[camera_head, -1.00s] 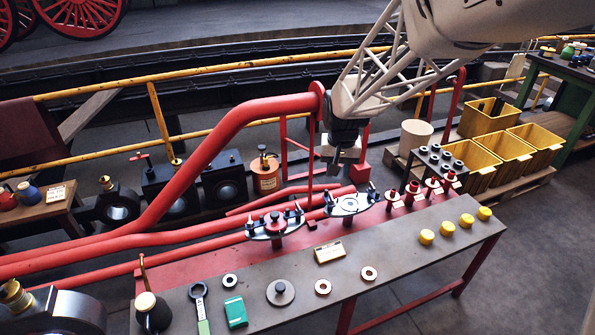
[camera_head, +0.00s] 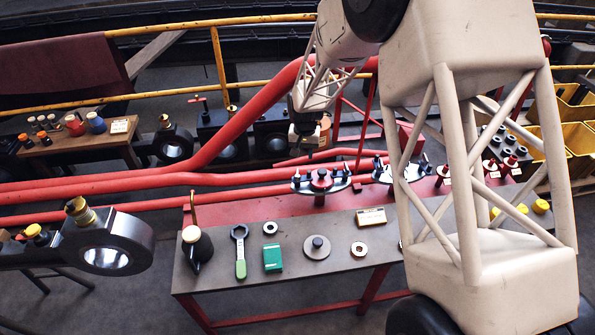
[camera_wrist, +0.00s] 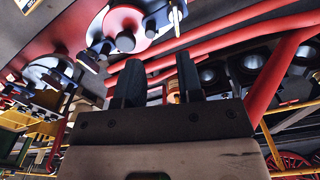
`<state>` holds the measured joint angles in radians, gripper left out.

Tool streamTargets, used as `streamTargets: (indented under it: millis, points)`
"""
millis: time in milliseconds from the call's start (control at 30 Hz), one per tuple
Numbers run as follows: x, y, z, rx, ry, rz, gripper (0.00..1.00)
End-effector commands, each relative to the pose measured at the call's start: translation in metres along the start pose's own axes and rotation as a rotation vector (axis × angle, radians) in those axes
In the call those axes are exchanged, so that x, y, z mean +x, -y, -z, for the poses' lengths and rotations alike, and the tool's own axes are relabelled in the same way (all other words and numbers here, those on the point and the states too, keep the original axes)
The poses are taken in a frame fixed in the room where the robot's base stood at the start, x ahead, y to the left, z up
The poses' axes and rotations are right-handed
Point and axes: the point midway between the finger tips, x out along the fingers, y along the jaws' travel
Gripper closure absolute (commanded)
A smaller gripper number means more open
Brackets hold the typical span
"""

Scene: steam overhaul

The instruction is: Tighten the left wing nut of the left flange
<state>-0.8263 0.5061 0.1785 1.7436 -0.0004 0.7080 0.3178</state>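The left flange (camera_head: 320,185) is a dark oval plate with a red round cap in its middle, on the bench's back part. Its left wing nut (camera_head: 297,177) is small and dark at the plate's left end. My gripper (camera_head: 306,153) points down just above and behind this flange, apart from it. In the wrist view my gripper (camera_wrist: 159,65) has its two dark fingers apart with nothing between them. The left flange (camera_wrist: 125,22) shows there at the top, beyond the fingers. I cannot tell how far the wing nut is turned.
The right flange (camera_head: 385,174) stands beside it, partly behind my arm. Red pipes (camera_head: 150,183) run behind the bench.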

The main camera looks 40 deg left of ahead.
Motion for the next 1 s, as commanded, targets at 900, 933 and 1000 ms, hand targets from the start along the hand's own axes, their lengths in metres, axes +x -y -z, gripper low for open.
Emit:
streamTargets:
  millis: [900, 933, 1000]
  points:
    - [0.035, 0.023, 0.004, -0.015, 0.006, -0.002, 0.66]
    - [0.038, 0.023, 0.004, -0.015, 0.006, -0.002, 0.66]
    - [0.045, 0.023, 0.003, -0.015, 0.007, -0.002, 0.66]
